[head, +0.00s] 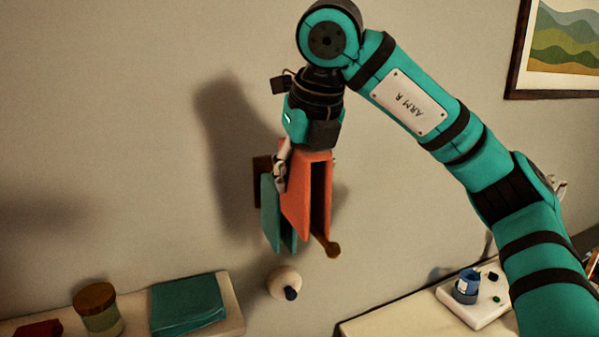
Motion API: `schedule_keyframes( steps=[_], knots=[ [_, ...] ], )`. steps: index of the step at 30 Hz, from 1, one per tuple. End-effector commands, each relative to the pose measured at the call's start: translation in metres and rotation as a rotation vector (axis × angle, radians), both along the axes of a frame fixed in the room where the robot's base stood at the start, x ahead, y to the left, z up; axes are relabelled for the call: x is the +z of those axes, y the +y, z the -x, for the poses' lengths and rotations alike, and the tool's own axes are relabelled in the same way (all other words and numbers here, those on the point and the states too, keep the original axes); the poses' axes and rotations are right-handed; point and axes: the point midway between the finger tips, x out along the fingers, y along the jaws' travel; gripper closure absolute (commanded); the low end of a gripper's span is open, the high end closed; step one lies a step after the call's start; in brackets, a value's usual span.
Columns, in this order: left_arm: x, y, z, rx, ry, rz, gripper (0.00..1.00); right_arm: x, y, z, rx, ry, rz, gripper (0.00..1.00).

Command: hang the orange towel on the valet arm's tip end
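The orange towel (299,190) hangs in a folded shape, with a dark gap between its two sides, and looks draped over the valet arm near its outer end. The valet arm's brown rounded tip (331,247) sticks out just below and in front of the towel. Most of the arm's length is hidden. A teal towel (270,212) hangs beside the orange one, closer to the wall. My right gripper (285,166) is at the orange towel's top left edge, with a grey finger against or very near the cloth. Its other finger is hidden, so its opening is unclear. My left gripper is out of view.
A brown wall mount (261,168) shows behind the towels. Below, a shelf (234,310) carries a lidded jar (98,312), a folded teal cloth (187,304) and a red item. A round cream object (283,279) is below the tip. A white tray (461,309) with a blue cup stands lower right.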

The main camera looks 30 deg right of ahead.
Motion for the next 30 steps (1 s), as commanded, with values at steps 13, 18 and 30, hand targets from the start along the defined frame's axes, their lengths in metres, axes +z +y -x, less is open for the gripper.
schedule_keyframes(
  steps=[13,18,30],
  knots=[
    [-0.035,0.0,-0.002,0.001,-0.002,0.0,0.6,-0.04,0.0,0.0,0.0,0.0,0.0,0.93],
    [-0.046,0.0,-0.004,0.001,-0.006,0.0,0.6,-0.054,0.0,0.0,0.0,0.0,0.0,0.93],
    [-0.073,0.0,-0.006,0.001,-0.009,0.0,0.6,-0.085,0.0,0.0,0.0,0.0,0.0,0.93]
  ],
)
